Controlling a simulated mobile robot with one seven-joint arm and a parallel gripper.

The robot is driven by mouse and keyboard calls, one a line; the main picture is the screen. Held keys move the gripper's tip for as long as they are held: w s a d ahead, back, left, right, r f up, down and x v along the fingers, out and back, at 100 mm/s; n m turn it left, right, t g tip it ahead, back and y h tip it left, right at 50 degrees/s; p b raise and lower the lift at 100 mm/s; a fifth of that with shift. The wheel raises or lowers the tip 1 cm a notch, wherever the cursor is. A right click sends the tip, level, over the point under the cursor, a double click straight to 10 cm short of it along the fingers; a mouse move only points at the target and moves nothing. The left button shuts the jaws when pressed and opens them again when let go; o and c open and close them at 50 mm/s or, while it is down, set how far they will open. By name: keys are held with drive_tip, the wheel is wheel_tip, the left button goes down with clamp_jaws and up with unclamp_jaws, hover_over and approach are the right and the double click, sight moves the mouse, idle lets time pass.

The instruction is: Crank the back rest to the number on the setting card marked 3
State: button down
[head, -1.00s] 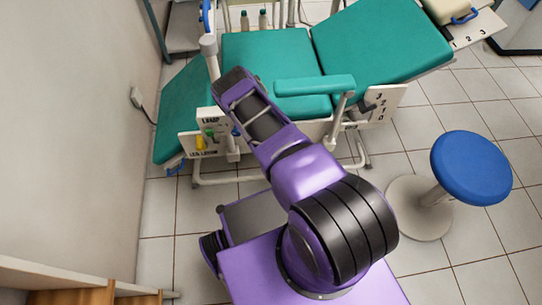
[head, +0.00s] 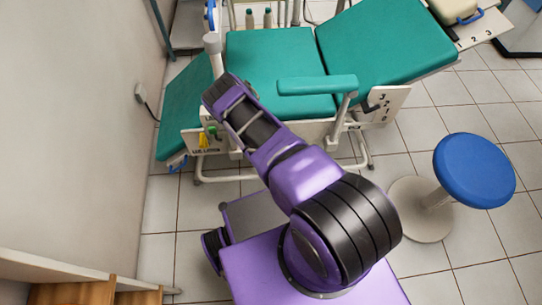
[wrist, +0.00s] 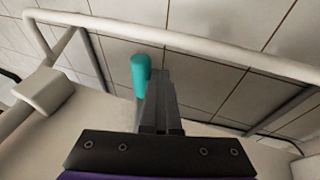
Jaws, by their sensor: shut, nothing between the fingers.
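The teal back rest (head: 385,45) of the dental chair slopes up at the right in the head view. A white number plate (head: 393,99) with a dark pointer stands below it. At the chair's left end are a green knob (head: 213,130) and a yellow knob (head: 204,141) by a partly covered lettered plate. In the wrist view my gripper (wrist: 158,75) is shut and empty, with a teal knob-like handle (wrist: 140,72) close at its left; I cannot tell if they touch. My arm hides the gripper in the head view.
An armrest (head: 317,85) sticks out over the chair's near side. A blue stool (head: 473,170) stands at the right, and a wall (head: 75,130) rises at the left. In the wrist view a pale frame tube (wrist: 200,45) crosses beyond the fingers. Tiled floor is free between chair and stool.

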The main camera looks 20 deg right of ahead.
drive_tip(key=shift+s+d+r+g+h, duration=0.1)
drive_tip(key=shift+s+d+g+h, duration=0.05)
drive_tip(key=shift+d+h, duration=0.35)
drive_tip(key=shift+s+d+r+g+h, duration=0.15)
drive_tip(key=shift+d+h, duration=0.1)
drive_tip(key=shift+h, duration=0.35)
idle(2.4)
drive_tip(key=shift+d+n+g+h, duration=0.3)
drive_tip(key=shift+n+h, duration=0.1)
drive_tip(key=shift+h, duration=0.8)
drive_tip(key=shift+s+d+r+h, duration=0.1)
drive_tip(key=shift+d+r+h, duration=0.2)
drive_tip(key=shift+h, duration=0.4)
